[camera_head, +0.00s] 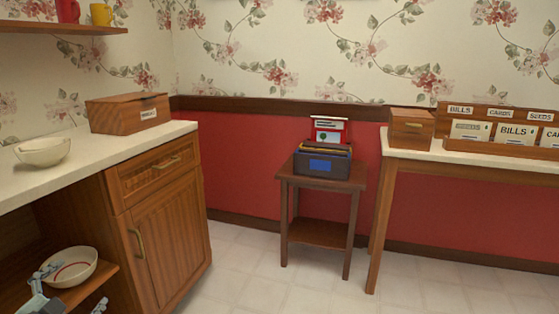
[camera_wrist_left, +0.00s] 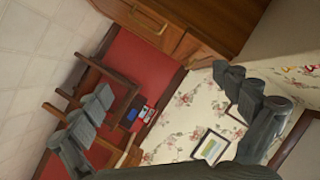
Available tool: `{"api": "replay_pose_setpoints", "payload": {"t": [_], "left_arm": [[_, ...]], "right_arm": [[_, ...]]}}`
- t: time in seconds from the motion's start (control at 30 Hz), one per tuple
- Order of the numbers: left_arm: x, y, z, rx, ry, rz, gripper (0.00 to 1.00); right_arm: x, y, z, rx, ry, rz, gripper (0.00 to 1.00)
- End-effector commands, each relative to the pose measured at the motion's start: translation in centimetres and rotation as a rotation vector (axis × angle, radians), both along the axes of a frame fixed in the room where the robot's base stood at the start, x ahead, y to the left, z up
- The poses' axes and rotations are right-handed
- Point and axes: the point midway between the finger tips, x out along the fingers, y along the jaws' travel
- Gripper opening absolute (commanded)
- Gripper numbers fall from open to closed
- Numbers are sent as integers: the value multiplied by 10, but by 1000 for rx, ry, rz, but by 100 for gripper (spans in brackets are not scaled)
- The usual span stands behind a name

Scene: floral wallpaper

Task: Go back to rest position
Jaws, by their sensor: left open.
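My left gripper (camera_head: 74,289) shows at the bottom left of the head view, in front of the open lower shelf of the cabinet. Its grey fingers are spread apart and only partly in frame. A cream bowl with a red ring (camera_head: 82,272) lies on that shelf, behind one finger; I cannot tell whether they touch. In the left wrist view the left gripper (camera_wrist_left: 164,83) is open, with nothing between its fingers. The right gripper is in neither view.
The wooden cabinet (camera_head: 165,232) with a white counter stands close on the left, with a bowl (camera_head: 43,151) and wooden box (camera_head: 128,112) on top. A small table (camera_head: 320,181) holds a file box (camera_head: 323,162). A long table (camera_head: 440,158) stands right. The floor between is clear.

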Motion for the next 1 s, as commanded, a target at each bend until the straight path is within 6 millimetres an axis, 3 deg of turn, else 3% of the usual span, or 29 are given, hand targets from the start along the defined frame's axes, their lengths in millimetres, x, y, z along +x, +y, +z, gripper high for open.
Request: {"api": "replay_pose_setpoints", "payload": {"t": [0.03,0.2,0.3,0.4,0.5,0.63,0.73,1.0], "left_arm": [[-19,-6,-36,-66,70,84,100],[-91,-40,-139,-224,342,300,100],[-137,-77,-186,-309,515,382,100],[-179,-116,-218,-380,677,433,100],[-212,-152,-237,-436,806,455,100],[-238,-181,-248,-477,909,465,100],[-246,-190,-250,-488,940,466,100],[-246,-190,-250,-488,940,466,100]], "right_arm": [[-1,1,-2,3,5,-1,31],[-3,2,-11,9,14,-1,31],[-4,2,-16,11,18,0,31],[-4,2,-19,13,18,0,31],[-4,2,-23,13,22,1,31],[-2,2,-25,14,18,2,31],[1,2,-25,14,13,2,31],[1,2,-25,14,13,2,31]]}}
